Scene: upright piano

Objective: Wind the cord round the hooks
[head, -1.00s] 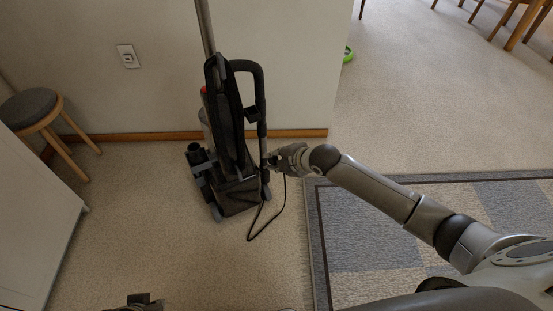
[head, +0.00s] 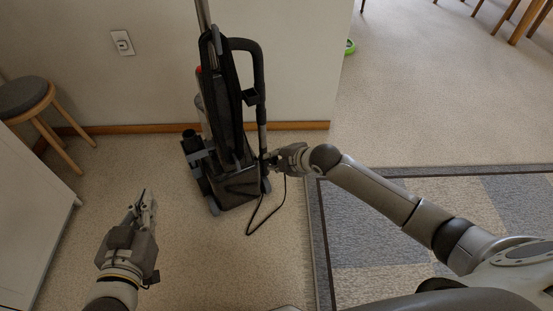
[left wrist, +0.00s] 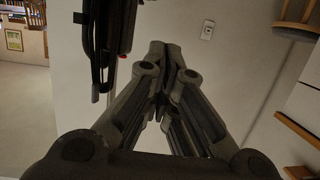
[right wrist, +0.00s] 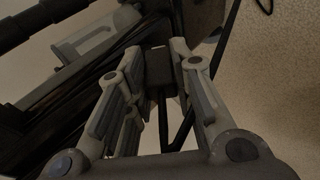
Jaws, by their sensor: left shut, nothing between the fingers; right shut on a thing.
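The upright vacuum cleaner (head: 226,130) stands on the carpet by the wall; it also shows in the left wrist view (left wrist: 105,40). A small dark hook (head: 250,97) juts from its handle tube. The black cord (head: 262,222) hangs in a loop to the carpet at its right. My right gripper (head: 275,158) is low beside the tube, shut on a dark block-like piece of the cord (right wrist: 158,66). A lower hook cannot be made out behind this gripper. My left gripper (head: 147,203) is shut and empty, in front and left of the vacuum; its closed fingers fill the left wrist view (left wrist: 164,55).
A round stool (head: 24,96) stands at the left wall beside a white cabinet (head: 40,200). A wall outlet (head: 122,43) is behind. A grey patterned rug (head: 375,230) lies at the right. Carpet between my left gripper and the vacuum is clear.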

